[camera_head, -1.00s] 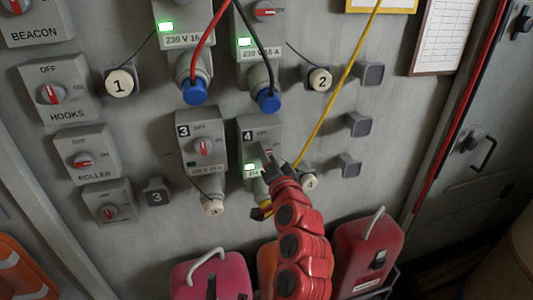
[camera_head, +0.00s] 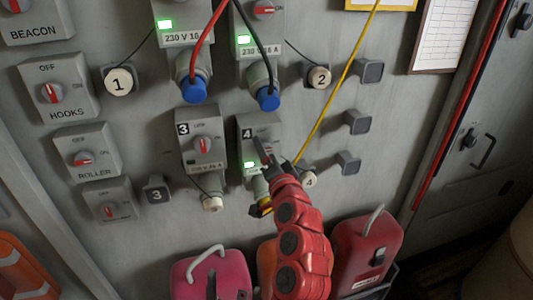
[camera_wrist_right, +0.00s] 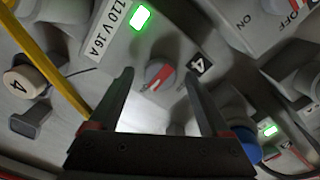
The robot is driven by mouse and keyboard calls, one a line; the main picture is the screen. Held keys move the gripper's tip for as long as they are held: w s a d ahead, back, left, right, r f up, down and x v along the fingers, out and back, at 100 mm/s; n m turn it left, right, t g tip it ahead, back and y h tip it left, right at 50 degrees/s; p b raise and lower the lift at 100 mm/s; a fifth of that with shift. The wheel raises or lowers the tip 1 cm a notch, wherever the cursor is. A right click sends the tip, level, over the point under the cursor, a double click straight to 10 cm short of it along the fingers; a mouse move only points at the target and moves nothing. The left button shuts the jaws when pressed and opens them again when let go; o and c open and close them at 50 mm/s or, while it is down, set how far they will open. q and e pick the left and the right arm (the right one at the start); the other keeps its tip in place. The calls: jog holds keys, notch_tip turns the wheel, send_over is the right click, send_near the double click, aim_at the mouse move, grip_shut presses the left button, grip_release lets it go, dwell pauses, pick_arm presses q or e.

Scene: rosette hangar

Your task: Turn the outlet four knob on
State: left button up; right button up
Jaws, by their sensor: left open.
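Outlet four (camera_head: 262,125) is a grey box marked 4 on the wall panel, with a lit green light. In the head view its knob is mostly hidden behind dark gripper fingers. The right wrist view shows the knob (camera_wrist_right: 160,73), grey with a red pointer, beside the 110 V 16 A label.
Outlet three (camera_head: 203,140) is just left. A yellow cable (camera_head: 338,85) runs down close to the gripper. Pink (camera_head: 235,270) and red (camera_head: 352,245) cans stand below. Red and black cables hang above.

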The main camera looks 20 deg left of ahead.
jog(key=p+v, duration=1.3)
jog(key=v, duration=0.4)
jog(key=shift+s+d, duration=0.15)
dwell(0.6)
